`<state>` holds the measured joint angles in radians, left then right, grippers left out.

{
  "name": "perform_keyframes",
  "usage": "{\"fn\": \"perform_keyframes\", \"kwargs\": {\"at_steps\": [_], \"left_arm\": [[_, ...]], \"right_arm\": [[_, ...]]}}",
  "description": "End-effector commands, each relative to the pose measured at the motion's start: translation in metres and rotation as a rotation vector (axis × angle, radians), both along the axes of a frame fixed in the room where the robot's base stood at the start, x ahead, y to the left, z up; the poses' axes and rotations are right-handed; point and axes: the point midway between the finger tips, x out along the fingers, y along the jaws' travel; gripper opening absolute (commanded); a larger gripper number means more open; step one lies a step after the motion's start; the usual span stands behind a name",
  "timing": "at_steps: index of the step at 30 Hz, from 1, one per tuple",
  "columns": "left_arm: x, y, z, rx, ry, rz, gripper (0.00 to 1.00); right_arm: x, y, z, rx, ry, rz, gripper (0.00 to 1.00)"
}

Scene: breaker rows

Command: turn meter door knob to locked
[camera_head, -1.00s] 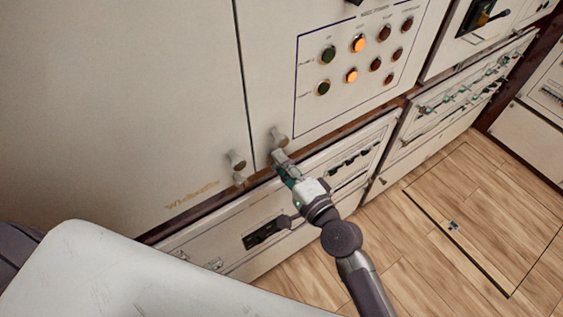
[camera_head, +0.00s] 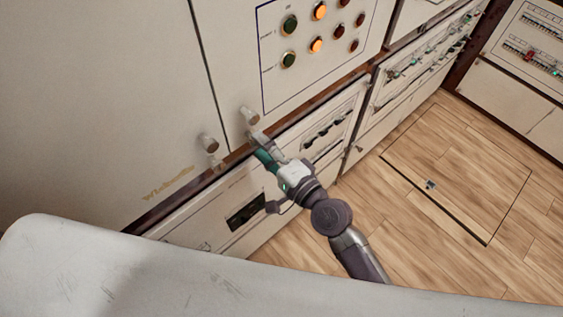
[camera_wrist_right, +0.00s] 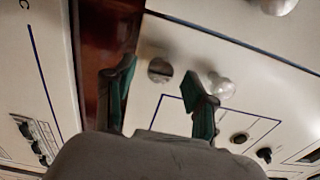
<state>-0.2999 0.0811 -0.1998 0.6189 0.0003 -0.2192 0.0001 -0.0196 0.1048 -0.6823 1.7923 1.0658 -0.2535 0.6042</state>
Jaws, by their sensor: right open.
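Two pale round knobs show in the head view: one (camera_head: 208,142) at the lower corner of the large left door, the other (camera_head: 249,115) at the lower corner of the lamp panel. I cannot tell which one the task names. My right gripper (camera_head: 258,143) is just below the lamp panel's knob. In the right wrist view its two green-edged fingers (camera_wrist_right: 160,72) are open. A slotted round fastener (camera_wrist_right: 159,70) shows between them, and a pale knob (camera_wrist_right: 218,84) shows partly behind the right finger. Contact is not clear. My left gripper is out of view.
A panel with green, orange and red lamps (camera_head: 317,46) is above my right gripper. Lower panels with switches (camera_head: 325,128) lie beside and below my right arm. Wood floor (camera_head: 470,165) with a hatch outline is clear at the right.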

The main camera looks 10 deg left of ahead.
Motion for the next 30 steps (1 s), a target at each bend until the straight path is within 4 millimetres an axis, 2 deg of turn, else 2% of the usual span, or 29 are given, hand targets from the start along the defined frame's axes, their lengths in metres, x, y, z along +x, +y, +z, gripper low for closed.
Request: {"fn": "perform_keyframes", "kwargs": {"at_steps": [6,12,18,30], "left_arm": [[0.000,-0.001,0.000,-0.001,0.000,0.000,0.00],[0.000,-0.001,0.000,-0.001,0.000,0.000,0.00],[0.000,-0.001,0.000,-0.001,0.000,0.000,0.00],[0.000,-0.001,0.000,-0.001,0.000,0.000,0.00]], "right_arm": [[-0.031,-0.040,-0.001,-0.005,0.000,0.001,0.55],[-0.050,-0.064,-0.001,-0.003,0.000,0.002,0.55],[-0.058,-0.074,0.000,0.000,0.001,0.000,0.55],[-0.058,-0.074,0.000,0.001,0.001,0.000,0.55]]}}
